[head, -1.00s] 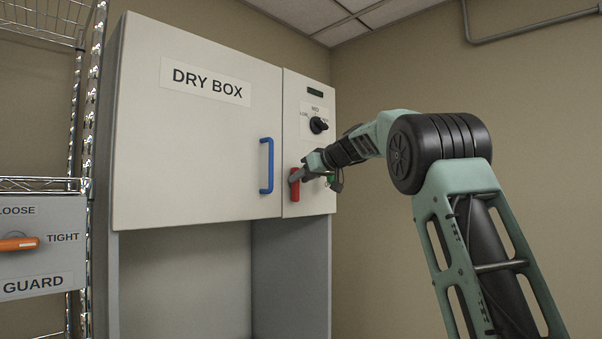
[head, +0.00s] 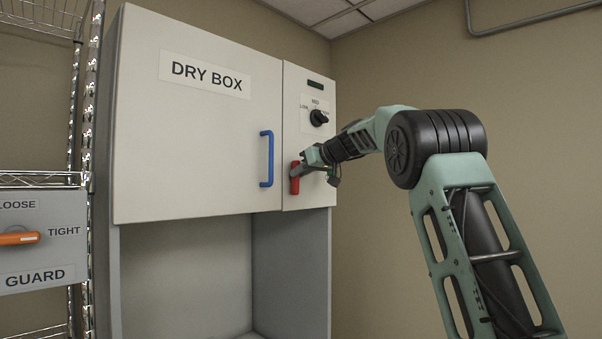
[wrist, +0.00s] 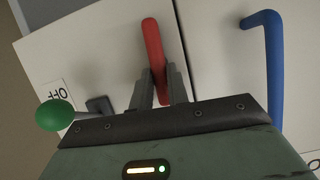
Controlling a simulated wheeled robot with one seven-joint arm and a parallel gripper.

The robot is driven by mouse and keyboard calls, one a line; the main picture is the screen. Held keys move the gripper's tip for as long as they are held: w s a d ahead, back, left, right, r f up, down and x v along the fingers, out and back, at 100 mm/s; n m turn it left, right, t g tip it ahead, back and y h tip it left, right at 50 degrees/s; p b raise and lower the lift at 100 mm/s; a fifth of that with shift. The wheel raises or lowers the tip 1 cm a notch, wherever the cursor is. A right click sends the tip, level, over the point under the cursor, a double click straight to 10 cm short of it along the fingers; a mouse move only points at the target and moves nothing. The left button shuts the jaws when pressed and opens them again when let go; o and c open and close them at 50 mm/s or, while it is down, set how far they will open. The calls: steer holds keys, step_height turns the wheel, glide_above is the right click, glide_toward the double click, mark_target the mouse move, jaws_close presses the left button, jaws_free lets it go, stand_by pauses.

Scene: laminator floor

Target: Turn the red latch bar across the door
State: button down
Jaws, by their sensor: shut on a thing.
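The red latch bar (head: 295,184) stands about upright on the narrow right panel (head: 296,84) of the dry box, close to the seam with the door (head: 190,140). My gripper (head: 303,170) reaches it from the right and is shut on it. In the wrist view my gripper's two grey fingers (wrist: 159,90) sit on either side of the red latch bar (wrist: 152,40). Its far end sticks out beyond the fingers, and part of it is hidden between them.
A blue door handle (head: 267,158) is just left of the bar. A green-knobbed lever (wrist: 55,115) sits beside an OFF label (wrist: 59,96), close to my gripper. A black dial (head: 318,117) is above. A rack with an orange-handled guard box (head: 40,262) stands at left.

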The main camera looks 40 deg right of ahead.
steer(key=shift+w+d+f+m+t+y+b, duration=0.1)
steer(key=shift+d+f+m+t+y+b, duration=0.25)
steer(key=shift+m+y+b, duration=1.25)
steer(key=shift+s+d+f+m+t+y+b, duration=0.15)
steer(key=shift+d+f+m+t+y, duration=0.45)
steer(key=shift+m, duration=2.15)
steer(key=shift+w+f+m+t+y+b, duration=0.2)
steer(key=shift+m+y+b, duration=0.9)
steer(key=shift+m, duration=1.05)
steer(key=shift+r, duration=0.15)
steer(key=c, duration=1.4)
jaws_free()
steer(key=shift+o, duration=0.2)
steer(key=b+v, duration=0.6)
steer(key=v, duration=1.1)
steer(key=shift+d, duration=0.25)
